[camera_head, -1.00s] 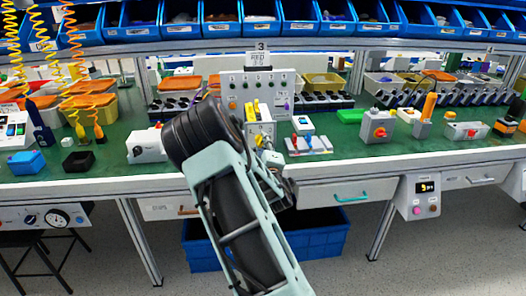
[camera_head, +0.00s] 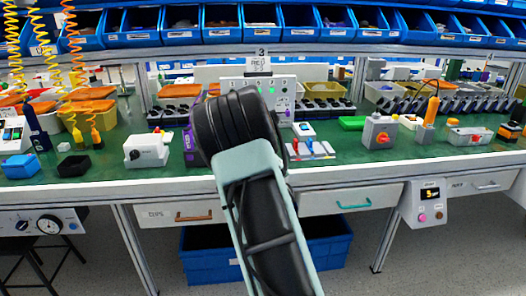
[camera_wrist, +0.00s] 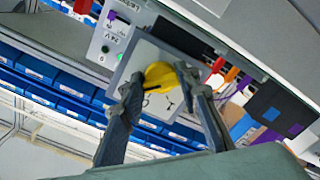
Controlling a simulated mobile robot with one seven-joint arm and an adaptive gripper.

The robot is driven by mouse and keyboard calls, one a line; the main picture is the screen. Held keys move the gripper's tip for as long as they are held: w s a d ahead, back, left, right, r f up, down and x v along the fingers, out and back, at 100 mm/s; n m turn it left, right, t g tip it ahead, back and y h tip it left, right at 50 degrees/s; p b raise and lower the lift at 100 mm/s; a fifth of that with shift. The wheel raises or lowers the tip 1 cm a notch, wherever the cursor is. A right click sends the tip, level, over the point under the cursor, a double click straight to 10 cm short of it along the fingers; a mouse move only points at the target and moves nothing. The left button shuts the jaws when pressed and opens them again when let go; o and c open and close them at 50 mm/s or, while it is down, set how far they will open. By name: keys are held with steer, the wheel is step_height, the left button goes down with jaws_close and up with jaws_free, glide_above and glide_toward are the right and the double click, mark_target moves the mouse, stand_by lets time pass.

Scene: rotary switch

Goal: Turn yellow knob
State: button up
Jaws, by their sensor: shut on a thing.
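The yellow knob (camera_wrist: 158,73) sits on the face of a light grey switch box (camera_wrist: 139,59), with dark marks beside it in the wrist view. My gripper (camera_wrist: 161,81) has one dark finger on each side of the knob and is shut on it. In the head view my arm covers the gripper, the knob and most of the box, so these are hidden there.
A grey panel (camera_head: 287,98) with several green lights stands behind my arm. A white box with a black knob (camera_head: 147,150) is to the left. A tool stand (camera_head: 312,152) and a grey box with a red knob (camera_head: 380,131) are to the right.

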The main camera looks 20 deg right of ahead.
steer(key=o, duration=1.2)
steer(key=shift+c, duration=0.2)
steer(key=shift+s, duration=0.1)
steer(key=v, duration=1.1)
steer(key=shift+s+a, duration=0.2)
steer(key=shift+s, duration=0.15)
steer(key=shift+w+r, duration=0.1)
steer(key=shift+r, duration=0.05)
